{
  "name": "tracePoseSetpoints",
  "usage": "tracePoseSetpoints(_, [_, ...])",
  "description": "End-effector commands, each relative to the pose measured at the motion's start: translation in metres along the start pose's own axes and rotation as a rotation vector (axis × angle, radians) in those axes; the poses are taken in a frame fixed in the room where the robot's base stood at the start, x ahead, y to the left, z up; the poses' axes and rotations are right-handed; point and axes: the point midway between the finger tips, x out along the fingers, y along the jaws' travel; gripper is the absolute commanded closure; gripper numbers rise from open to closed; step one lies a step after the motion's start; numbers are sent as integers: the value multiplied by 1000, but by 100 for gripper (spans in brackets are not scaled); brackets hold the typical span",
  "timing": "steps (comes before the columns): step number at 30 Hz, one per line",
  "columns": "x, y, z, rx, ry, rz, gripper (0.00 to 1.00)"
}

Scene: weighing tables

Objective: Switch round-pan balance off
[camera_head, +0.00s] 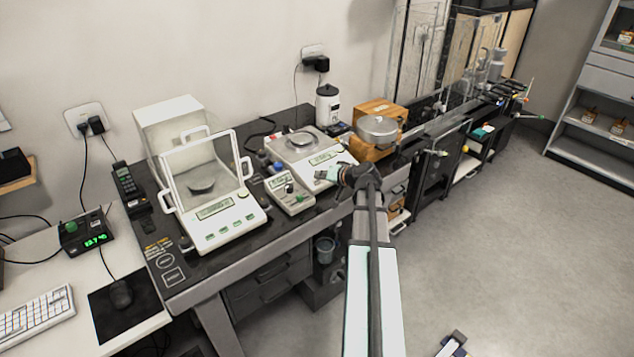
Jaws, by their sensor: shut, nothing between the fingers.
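The round-pan balance (290,152) is a pale unit with a round metal pan and a front display (325,157). It stands on the dark weighing table, right of the shielded balance. The display carries a small dark reading, too small to make out. My gripper (322,175) is shut and empty. In the picture it lies at the balance's front right corner, just below the display. I cannot tell whether it touches the balance. It and my wrist hide part of the front panel there.
A balance with a glass draft shield (215,219) stands to the left. A small grey instrument (288,193) stands close in front of the round-pan balance. A wooden box (381,108) with a metal pan and a white canister (327,105) stand close by. Open floor (500,240) lies to the right.

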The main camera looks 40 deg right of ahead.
Motion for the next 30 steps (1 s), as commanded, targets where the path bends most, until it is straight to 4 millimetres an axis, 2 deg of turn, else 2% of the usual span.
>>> tracePoseSetpoints(30, [6, 4, 5, 0, 0, 0, 100])
